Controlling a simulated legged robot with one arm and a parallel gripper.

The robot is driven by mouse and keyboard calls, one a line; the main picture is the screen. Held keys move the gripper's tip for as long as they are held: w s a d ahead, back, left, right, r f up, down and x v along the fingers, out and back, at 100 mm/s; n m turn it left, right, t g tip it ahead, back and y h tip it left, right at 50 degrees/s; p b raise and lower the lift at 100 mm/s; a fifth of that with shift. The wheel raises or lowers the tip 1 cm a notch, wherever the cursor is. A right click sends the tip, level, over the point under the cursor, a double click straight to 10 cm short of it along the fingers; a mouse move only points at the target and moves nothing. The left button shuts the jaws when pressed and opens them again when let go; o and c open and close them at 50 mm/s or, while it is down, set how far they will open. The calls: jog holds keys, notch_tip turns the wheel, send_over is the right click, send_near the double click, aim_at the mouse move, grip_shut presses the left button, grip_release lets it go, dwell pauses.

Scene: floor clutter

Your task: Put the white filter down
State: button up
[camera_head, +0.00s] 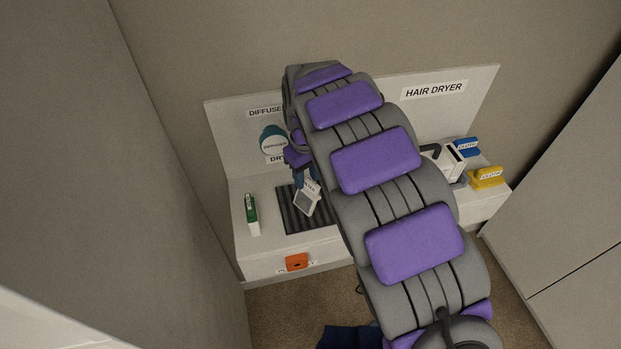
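The white filter (306,201) is a small pale block with a grey panel and a label on its upper part. It is tilted, over the dark ribbed mat (291,218) on the white bench. My gripper (306,181) has blue fingers at the filter's upper end and appears shut on it. My arm hides part of the gripper and the mat's right side. I cannot tell whether the filter touches the mat.
A green-and-white bottle-like item (252,214) stands left of the mat. A teal diffuser (273,140) is on the back panel. An orange piece (297,261) is on the bench front. A white hair dryer (448,160), a blue block (466,147) and a yellow block (487,177) are right.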

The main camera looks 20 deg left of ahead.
aim_at(306, 183)
jog(key=r+p, duration=0.1)
jog(key=r, duration=0.3)
jog(key=shift+a+r, duration=0.1)
jog(key=shift+a, duration=0.1)
jog(key=shift+r+p, duration=0.6)
jog(key=shift+r, duration=2.7)
jog(key=s+d+r+m, duration=0.2)
jog(key=s+d+m, duration=0.15)
jog(key=d, duration=0.75)
jog(key=s+d+r+m, duration=0.25)
jog(key=s+d, duration=0.25)
jog(key=d, duration=0.5)
jog(key=s+d+f+m, duration=0.2)
jog(key=s+d, duration=0.3)
jog(key=s, duration=0.7)
jog(key=s+d+f+m+g, duration=0.1)
jog(key=s+d, duration=0.5)
jog(key=s, duration=0.7)
jog(key=shift+f+m+g, duration=0.3)
jog(key=shift+f+m, duration=0.4)
jog(key=shift+m, duration=0.2)
